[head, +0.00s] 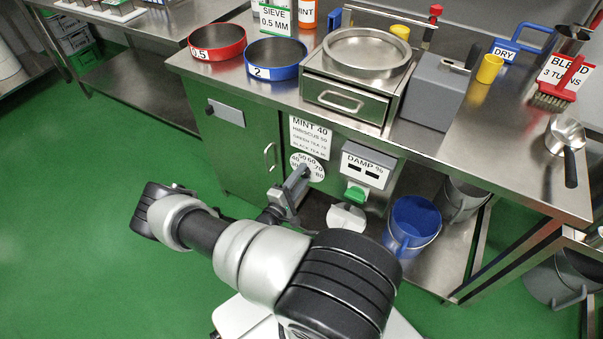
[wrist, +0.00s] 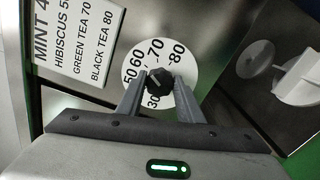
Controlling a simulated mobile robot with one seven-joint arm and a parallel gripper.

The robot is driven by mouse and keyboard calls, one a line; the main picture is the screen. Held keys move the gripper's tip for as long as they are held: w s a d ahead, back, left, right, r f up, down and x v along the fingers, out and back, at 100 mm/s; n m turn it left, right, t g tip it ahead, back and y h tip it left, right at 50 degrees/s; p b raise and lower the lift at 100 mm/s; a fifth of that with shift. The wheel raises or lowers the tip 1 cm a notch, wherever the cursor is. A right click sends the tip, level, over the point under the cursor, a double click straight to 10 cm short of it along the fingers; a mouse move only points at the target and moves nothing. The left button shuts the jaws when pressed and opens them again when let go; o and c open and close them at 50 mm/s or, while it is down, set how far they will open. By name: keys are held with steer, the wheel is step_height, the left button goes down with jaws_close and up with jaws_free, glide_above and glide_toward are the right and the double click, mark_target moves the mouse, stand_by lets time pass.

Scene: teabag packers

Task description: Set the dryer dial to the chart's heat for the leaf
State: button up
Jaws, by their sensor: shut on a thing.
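I cannot tell which number the knob marks. The chart (head: 310,134) hangs above the dial and reads mint 40, hibiscus 50, green tea 70, black tea 80. It also shows in the wrist view (wrist: 84,40).
An orange container labelled MINT (head: 307,14) stands at the back of the counter. A drawer unit with a round sieve (head: 366,51) sits above the dial. Right of the dial are the DAMP % box (head: 367,169) and a blue bucket (head: 412,224). Green floor is open at left.

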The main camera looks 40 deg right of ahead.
steer(key=m+p, duration=0.3)
steer(key=m, duration=0.2)
steer(key=shift+f+m, duration=0.1)
steer(key=shift+m, duration=0.2)
stand_by(0.5)
steer(key=o, duration=1.1)
steer(key=shift+c, duration=0.2)
steer(key=shift+a, duration=0.15)
